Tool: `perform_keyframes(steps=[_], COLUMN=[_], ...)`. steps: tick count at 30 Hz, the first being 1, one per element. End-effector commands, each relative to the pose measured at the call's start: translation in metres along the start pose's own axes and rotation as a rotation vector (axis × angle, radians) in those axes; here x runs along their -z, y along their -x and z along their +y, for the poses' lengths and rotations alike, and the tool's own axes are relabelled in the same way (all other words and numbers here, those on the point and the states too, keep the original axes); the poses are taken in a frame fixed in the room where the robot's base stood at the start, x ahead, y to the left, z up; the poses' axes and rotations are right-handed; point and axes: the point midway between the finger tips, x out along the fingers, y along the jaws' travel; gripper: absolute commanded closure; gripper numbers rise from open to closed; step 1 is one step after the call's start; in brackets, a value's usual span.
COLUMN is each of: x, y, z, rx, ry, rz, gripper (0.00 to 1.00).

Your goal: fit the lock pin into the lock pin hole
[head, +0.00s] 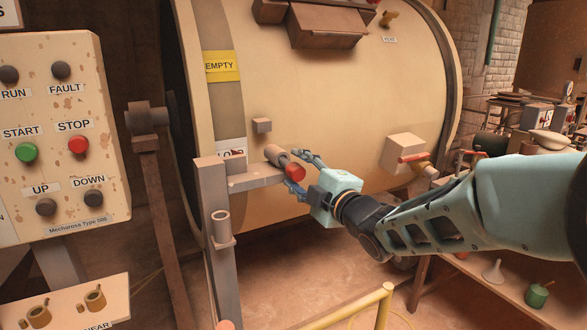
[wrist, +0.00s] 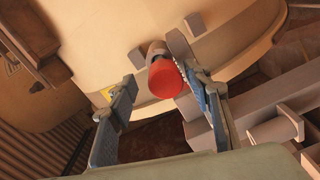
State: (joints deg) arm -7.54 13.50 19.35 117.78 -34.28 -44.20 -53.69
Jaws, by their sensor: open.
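The lock pin (head: 296,173) shows as a red round head at the end of a grey-brown tube on the horizontal bracket, against the cream drum. In the wrist view the red head (wrist: 166,78) faces me, with the tube (wrist: 157,50) directly behind it. This tube (head: 275,154) appears to be the lock pin hole; how deep the pin sits in it is hidden. My gripper (head: 299,170) is open, its fingers on either side of the red head. In the wrist view, the right finger is close to the head and the left finger stands apart.
A grey post (head: 215,195) carries the bracket and an upright empty-looking tube (head: 221,225). A small block (head: 262,125) juts from the drum (head: 310,80) above. A button panel (head: 60,140) stands left. A yellow rail (head: 360,303) is low in front.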

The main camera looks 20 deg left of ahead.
Motion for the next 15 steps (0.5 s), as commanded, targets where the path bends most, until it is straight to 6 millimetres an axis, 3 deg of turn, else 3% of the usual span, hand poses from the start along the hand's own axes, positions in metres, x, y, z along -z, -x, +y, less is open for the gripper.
perform_keyframes(steps=[9, 15], x=[-0.001, 0.000], y=[0.064, 0.089], z=[0.001, 0.002], rx=[-0.003, -0.003], ry=[0.002, 0.002], rz=[-0.003, -0.002], gripper=[0.54, 0.54])
